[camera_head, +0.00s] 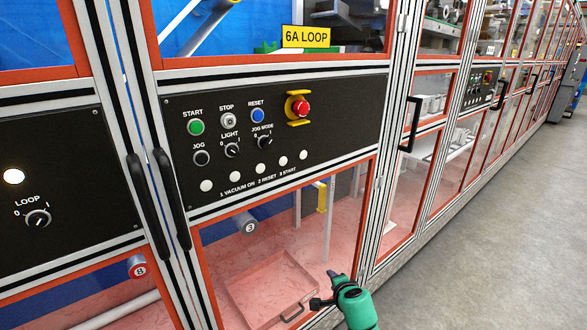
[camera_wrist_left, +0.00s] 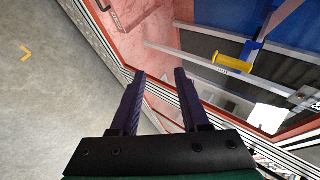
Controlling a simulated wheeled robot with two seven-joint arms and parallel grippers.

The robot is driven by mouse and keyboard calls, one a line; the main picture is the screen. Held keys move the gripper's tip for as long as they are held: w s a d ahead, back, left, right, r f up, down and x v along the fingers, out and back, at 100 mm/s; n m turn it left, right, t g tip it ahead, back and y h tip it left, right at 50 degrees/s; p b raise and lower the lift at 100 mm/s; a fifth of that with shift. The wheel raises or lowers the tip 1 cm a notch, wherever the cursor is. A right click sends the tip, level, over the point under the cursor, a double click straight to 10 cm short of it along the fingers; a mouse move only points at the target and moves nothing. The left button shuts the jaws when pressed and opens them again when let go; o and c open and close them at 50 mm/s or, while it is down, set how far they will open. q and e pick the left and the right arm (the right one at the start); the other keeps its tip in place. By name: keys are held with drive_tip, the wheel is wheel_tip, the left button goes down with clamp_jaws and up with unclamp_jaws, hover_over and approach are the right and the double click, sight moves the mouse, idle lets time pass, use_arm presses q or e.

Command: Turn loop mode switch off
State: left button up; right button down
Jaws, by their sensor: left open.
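A black rotary switch labelled LOOP (camera_head: 38,218), with marks 0 and 1, sits on the black left panel (camera_head: 85,165) in the head view. The knob is too small to tell surely which mark it points at. My left gripper (camera_head: 322,290) is low in the head view, in front of the lower window, well to the right of and below the LOOP switch. In the left wrist view, the two dark fingers of this gripper (camera_wrist_left: 160,78) are apart with nothing between them. My right gripper is not in view.
The middle panel (camera_head: 335,110) holds several buttons, a JOG MODE switch (camera_head: 264,142) and a red emergency stop (camera_head: 301,106). Two black door handles (camera_head: 172,200) (camera_head: 148,205) stand out between the panels. A white lamp (camera_head: 14,176) glows above LOOP. Grey floor (camera_head: 480,220) is clear at right.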

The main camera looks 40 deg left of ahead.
sight(270, 143)
use_arm(q)
wheel_tip(270, 143, up, 26)
drive_tip(key=r+n+t+y+b, duration=0.1)
drive_tip(key=n+t+y, duration=0.1)
drive_tip(key=n+y, duration=0.35)
drive_tip(key=s+r+n+g+y, duration=0.45)
drive_tip(key=s+r+n, duration=0.25)
drive_tip(key=s+r, duration=0.6)
drive_tip(key=p+x, duration=0.1)
drive_tip(key=x, duration=0.4)
drive_tip(key=w+r+p+x, duration=0.1)
drive_tip(key=x, duration=0.4)
drive_tip(key=r+p+x, duration=0.1)
drive_tip(key=x, duration=0.4)
drive_tip(key=shift+w+d+r+p, duration=0.2)
drive_tip(key=shift+w+r+p, duration=0.05)
drive_tip(key=shift+p, duration=0.1)
drive_tip(key=shift+w+a+f, duration=0.15)
drive_tip(key=shift+a, duration=0.25)
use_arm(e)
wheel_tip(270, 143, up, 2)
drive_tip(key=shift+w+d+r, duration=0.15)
use_arm(q)
clamp_jaws()
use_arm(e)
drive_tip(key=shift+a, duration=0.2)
